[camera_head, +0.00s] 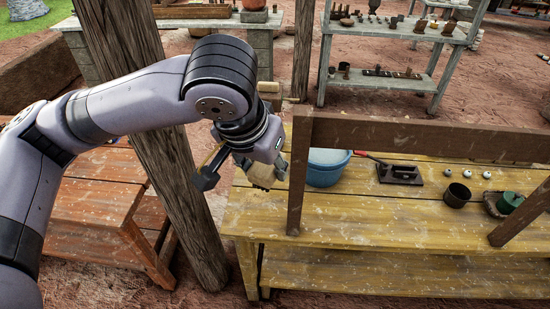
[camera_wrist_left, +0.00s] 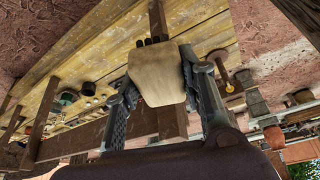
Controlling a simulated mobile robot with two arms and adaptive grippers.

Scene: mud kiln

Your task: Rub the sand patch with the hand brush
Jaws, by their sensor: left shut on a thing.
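My left gripper (camera_head: 268,160) is over the left end of the yellow wooden table (camera_head: 350,225). It is shut on a beige block-like thing, which I take to be the hand brush (camera_head: 261,177). In the left wrist view the brush (camera_wrist_left: 158,78) sits between both fingers of the gripper (camera_wrist_left: 160,85), with short dark parts at its far end. I cannot tell whether the brush touches the table. I cannot make out a sand patch in either view. My right gripper is not in view.
A dark wooden beam and post (camera_head: 299,180) stand in front of the table, just right of my gripper. A thick post (camera_head: 160,140) stands behind my left arm. A blue bucket (camera_head: 327,168), a dark float (camera_head: 400,174) and a dark cup (camera_head: 456,195) stand on the table.

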